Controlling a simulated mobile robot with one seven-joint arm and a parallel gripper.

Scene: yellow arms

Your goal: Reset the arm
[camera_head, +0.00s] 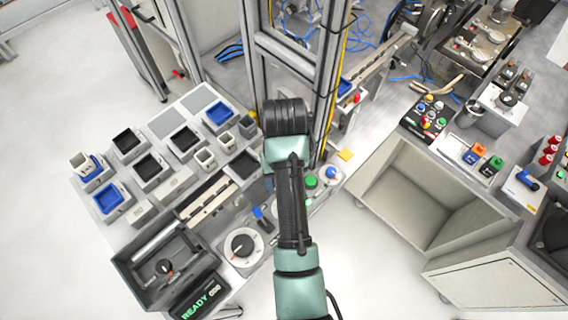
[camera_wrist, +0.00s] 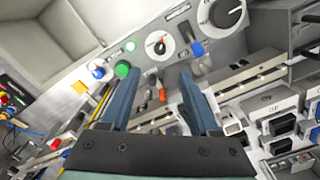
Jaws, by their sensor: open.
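My arm reaches up the middle of the head view, and its gripper end is hidden there behind the black wrist joint. In the wrist view my gripper (camera_wrist: 158,95) shows two blue-grey fingers spread apart. The gap between them is empty. Beyond the fingers is a control panel (camera_wrist: 140,50) with a green button (camera_wrist: 122,69), a white and blue button (camera_wrist: 99,70), a small dial (camera_wrist: 156,43), an orange-red lever (camera_wrist: 162,93) and a big black knob (camera_wrist: 228,12). The fingers appear apart from all of these.
A bench with grey and blue bins (camera_head: 110,198) stands at the left. A metal frame post (camera_head: 328,80) rises close beside my arm. An open cabinet (camera_head: 400,200) and a button box (camera_head: 426,118) are at the right. Clear floor (camera_head: 375,285) lies at the lower right.

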